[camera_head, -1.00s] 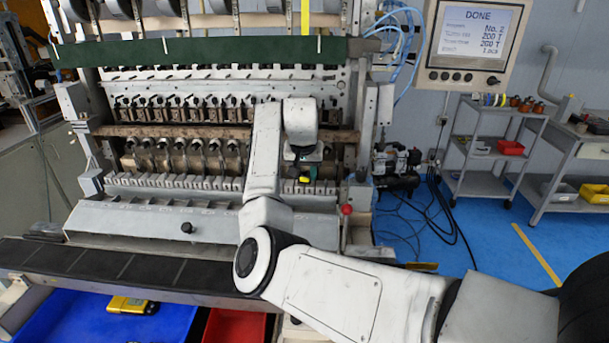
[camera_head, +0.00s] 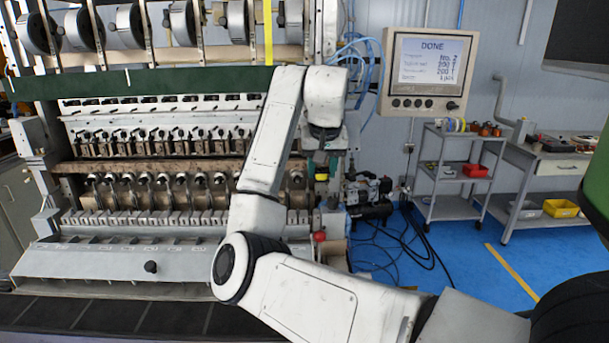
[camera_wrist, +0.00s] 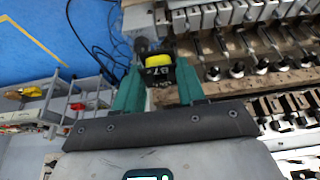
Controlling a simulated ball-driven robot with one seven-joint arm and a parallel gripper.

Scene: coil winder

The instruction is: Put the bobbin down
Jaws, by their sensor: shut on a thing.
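The bobbin (camera_wrist: 160,66) is a dark piece with a yellow band and the mark B7. In the wrist view my gripper (camera_wrist: 158,72) has its two green fingers shut on it, one on each side. The bobbin is held up in the air, with the winding machine behind and to the right. In the head view my gripper (camera_head: 322,165) hangs at the end of my white arm by the machine's right end. There the bobbin is small and dark with a bit of yellow, and its detail is hard to make out.
The coil winder (camera_head: 150,170) fills the left, with a sloped front cover (camera_head: 110,262). A screen (camera_head: 428,70) reading DONE stands right of it. A grey cart (camera_head: 450,175) with a red bin (camera_head: 475,170) and a bench (camera_head: 560,165) stand further right.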

